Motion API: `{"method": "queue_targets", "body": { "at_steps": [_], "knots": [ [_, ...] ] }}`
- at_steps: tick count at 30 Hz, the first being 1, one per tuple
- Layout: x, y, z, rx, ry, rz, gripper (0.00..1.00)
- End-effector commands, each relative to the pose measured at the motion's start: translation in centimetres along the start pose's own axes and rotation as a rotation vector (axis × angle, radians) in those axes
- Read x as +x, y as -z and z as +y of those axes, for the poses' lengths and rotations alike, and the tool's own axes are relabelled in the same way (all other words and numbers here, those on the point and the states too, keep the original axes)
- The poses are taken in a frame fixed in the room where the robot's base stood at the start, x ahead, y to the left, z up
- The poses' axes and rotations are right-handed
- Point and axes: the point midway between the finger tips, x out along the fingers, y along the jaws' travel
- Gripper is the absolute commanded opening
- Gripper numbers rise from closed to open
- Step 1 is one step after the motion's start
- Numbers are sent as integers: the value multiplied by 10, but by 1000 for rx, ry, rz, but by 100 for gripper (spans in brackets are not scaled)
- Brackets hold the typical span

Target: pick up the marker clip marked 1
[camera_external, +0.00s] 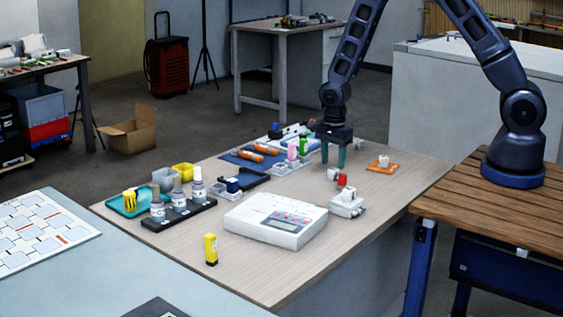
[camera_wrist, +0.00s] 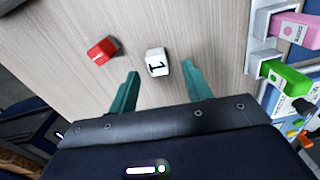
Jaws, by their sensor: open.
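The marker clip marked 1 is a small white block with a black "1" on its face. It lies on the wooden table in the wrist view (camera_wrist: 155,57) and shows small and white in the external view (camera_external: 332,173). My gripper (camera_external: 333,164) points down over the table, its teal fingers apart and empty. In the wrist view the gripper's fingertips (camera_wrist: 160,72) lie either side of the clip's near end, with space on both sides. The clip's height relative to the tips is hard to tell.
A red clip (camera_wrist: 103,51) lies left of the white one. A green block (camera_wrist: 285,77) and a pink block (camera_wrist: 295,30) stand in holders at right. A white device (camera_external: 275,221) and an orange mat (camera_external: 383,165) are on the same table. Bare wood surrounds the clips.

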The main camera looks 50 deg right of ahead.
Motion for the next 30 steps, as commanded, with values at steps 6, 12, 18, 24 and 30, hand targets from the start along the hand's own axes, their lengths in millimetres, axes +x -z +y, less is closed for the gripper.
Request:
{"method": "queue_targets", "body": {
  "at_steps": [6,12,18,24,30],
  "knots": [
    [28,-1,4,-2,-1,1,49],
    [36,-1,3,0,1,0,49],
    [36,-1,3,0,1,0,35],
    [35,-1,3,-1,1,0,2],
    [35,-1,3,-1,1,0,2]
  ]
}}
